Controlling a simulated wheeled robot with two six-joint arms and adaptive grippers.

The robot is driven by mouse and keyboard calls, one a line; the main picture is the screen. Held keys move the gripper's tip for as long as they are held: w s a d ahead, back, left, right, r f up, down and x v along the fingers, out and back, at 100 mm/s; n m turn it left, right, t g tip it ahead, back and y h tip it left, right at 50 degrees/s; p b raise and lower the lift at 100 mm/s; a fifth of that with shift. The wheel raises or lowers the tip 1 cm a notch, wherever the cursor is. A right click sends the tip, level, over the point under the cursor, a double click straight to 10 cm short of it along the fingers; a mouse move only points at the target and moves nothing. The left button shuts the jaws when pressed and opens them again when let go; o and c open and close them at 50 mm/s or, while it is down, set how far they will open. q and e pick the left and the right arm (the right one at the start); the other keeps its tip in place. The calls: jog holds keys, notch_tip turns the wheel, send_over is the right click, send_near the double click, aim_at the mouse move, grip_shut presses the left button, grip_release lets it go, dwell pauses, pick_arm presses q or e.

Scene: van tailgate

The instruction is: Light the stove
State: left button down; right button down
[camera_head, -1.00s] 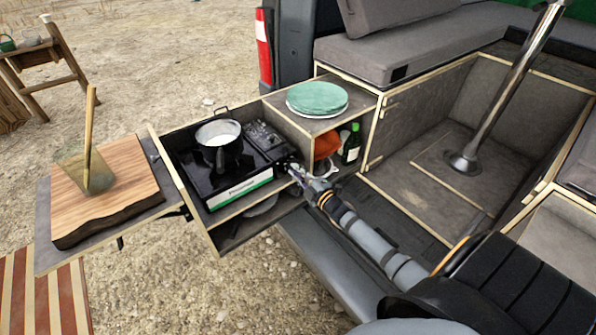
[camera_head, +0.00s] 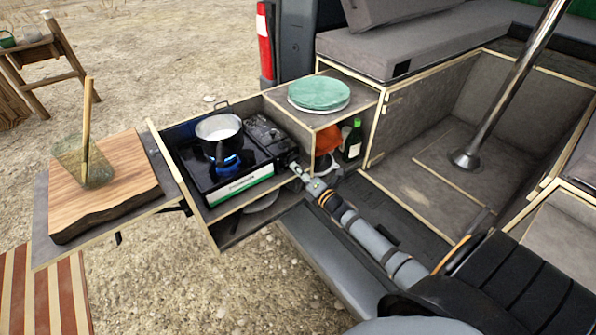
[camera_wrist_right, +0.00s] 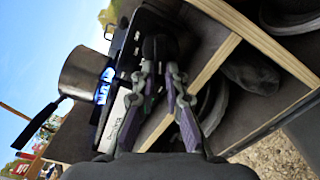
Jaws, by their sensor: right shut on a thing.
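The black camping stove (camera_head: 240,190) with a green and white front strip sits in the pulled-out drawer. A blue flame (camera_head: 228,162) burns under the pot (camera_head: 219,136), which stands on the burner with pale contents. The flame also shows in the right wrist view (camera_wrist_right: 104,86), below the tilted-looking pot (camera_wrist_right: 84,74). My right gripper (camera_head: 296,170) is at the stove's right end. In the right wrist view its fingers (camera_wrist_right: 160,72) are shut on a dark round knob (camera_wrist_right: 160,46) on the stove, mostly hidden between them. My left gripper is not in view.
Green plates (camera_head: 319,94) lie on the cabinet top right of the stove. A green bottle (camera_head: 353,142) and an orange-red item stand in the compartment below. A cutting board (camera_head: 105,185) with a glass (camera_head: 85,165) is at left.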

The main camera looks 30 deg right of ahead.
jog(key=shift+f+n, duration=0.15)
jog(key=shift+n, duration=0.45)
jog(key=shift+d, duration=0.1)
jog(key=c, duration=1.4)
grip_release()
jog(key=shift+s, duration=0.1)
jog(key=s, duration=0.8)
jog(key=s+d, duration=0.1)
jog(key=s, duration=0.2)
jog(key=shift+s, duration=0.4)
